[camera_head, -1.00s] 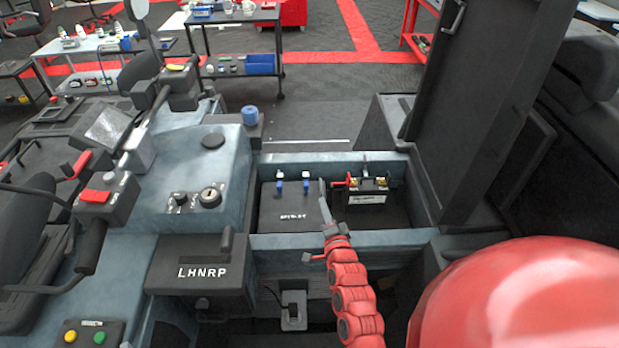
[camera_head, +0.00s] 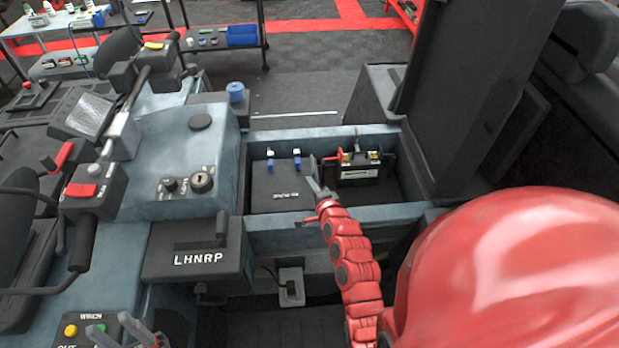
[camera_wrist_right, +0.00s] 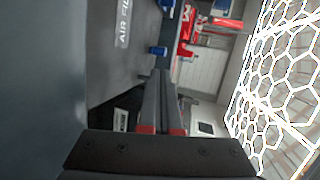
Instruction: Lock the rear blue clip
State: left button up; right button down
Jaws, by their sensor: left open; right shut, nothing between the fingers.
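Two small blue clips stand on a black lidded box (camera_head: 270,200) inside the open compartment: a left one (camera_head: 270,168) and a right one (camera_head: 297,163). I cannot tell surely which is the rear one. My right gripper (camera_head: 314,172) is shut and empty, just right of the right clip, pointing away from me. In the right wrist view its closed fingers (camera_wrist_right: 159,78) end just below a blue clip (camera_wrist_right: 158,51), apparently close; contact is unclear. Another blue clip (camera_wrist_right: 167,8) is at the top edge there. My left gripper (camera_head: 108,324) is open at the bottom left.
A battery-like black block (camera_head: 358,170) with a red lever (camera_head: 332,159) sits right of the box. The raised dark cover (camera_head: 470,90) stands to the right. The control console (camera_head: 190,150) is left of the compartment.

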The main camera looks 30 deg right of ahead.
aim_at(299, 165)
jog(key=p+x, duration=0.1)
jog(key=x, duration=0.6)
jog(key=shift+a, duration=0.15)
jog(key=shift+w+d+f, duration=0.2)
jog(key=shift+w, duration=0.4)
